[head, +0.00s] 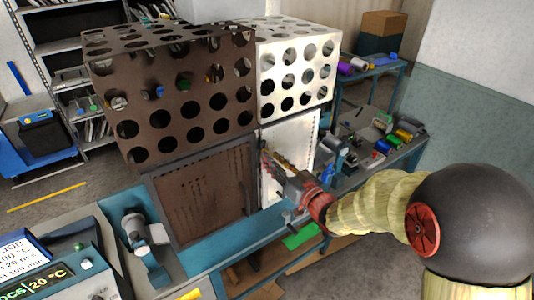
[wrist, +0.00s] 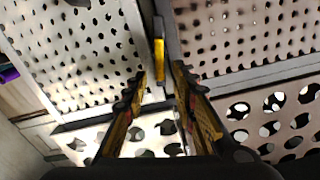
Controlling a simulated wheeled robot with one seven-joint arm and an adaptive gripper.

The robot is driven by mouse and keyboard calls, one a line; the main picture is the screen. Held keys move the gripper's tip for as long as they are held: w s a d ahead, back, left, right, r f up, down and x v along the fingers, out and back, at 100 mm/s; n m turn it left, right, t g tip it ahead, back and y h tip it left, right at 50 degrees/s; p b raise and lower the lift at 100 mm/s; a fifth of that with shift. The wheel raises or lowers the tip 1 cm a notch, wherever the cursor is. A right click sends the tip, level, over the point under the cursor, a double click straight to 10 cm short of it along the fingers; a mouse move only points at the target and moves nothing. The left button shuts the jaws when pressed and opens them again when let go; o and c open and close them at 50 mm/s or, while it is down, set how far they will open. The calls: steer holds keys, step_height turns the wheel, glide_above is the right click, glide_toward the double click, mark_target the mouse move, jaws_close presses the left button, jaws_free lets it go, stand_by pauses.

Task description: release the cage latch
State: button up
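The cage shows in the head view as a brown perforated box (head: 172,105) and a white perforated box (head: 300,42) side by side, with a brown panel (head: 203,195) and a white panel (head: 305,135) below. My gripper (head: 268,160) reaches to the seam between these panels. In the wrist view my gripper (wrist: 158,75) is open, with one finger on each side of the seam. A narrow yellow bar (wrist: 158,55), which looks like the latch, stands upright on the seam just beyond and between the fingertips. I cannot tell whether the fingers touch it. The latch is not distinct in the head view.
A blue bench (head: 190,270) with a grey instrument (head: 140,235) and a display unit (head: 40,265) lies at the front left. A side bench with coloured rolls (head: 403,135) stands right of the cage. Shelving is behind on the left.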

steer(key=shift+x, duration=2)
steer(key=shift+c, duration=0.2)
jaws_close()
